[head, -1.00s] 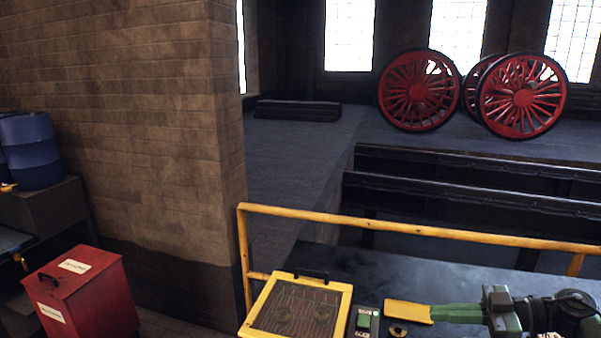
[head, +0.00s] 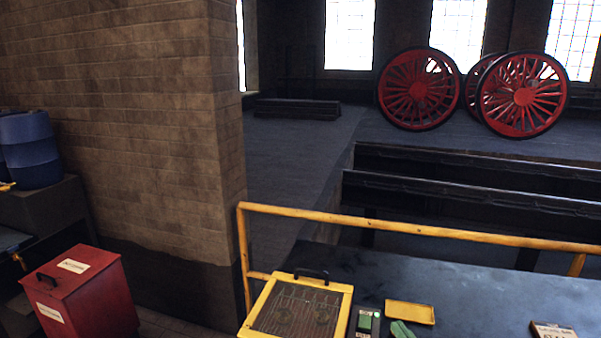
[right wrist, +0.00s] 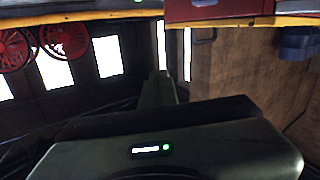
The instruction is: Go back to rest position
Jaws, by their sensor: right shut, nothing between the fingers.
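My right gripper (head: 402,329) shows only as green fingertips at the bottom edge of the head view, just in front of the small yellow tray (head: 410,313). Its fingers are shut with nothing between them. In the right wrist view the dark green gripper body fills the lower part, and the closed fingers (right wrist: 160,88) point up the picture, with no object held. The rest of the right arm is out of the head view. My left gripper is not in view.
A label card (head: 553,329) lies at right. A yellow rail (head: 400,228) runs behind. A red bin (head: 80,293) stands left. The bench's middle right is clear.

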